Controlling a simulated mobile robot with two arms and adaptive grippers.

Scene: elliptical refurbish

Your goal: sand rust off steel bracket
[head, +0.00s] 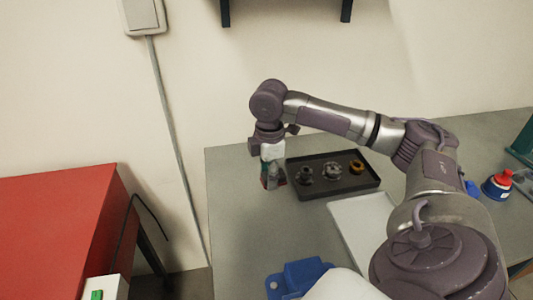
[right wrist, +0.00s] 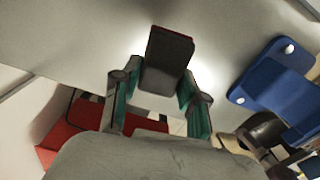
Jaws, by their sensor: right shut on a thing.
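My right gripper (head: 272,172) is shut on a dark grey block with red edges, which looks like a sanding block (right wrist: 168,62). The block sits between the teal finger pads in the right wrist view. In the head view the gripper points down above the grey bench (head: 235,230), left of the black tray; whether the block touches the bench I cannot tell. I cannot make out a steel bracket for certain. My left gripper is not in view.
The black tray (head: 345,191) holds a dark part (head: 305,174), a silver part (head: 332,171) and a brass-coloured ring (head: 357,167). A pale flat panel (head: 350,218), a blue fixture (head: 298,276) and a red-capped blue bottle (head: 497,186) are nearby. A red cabinet (head: 50,215) stands left.

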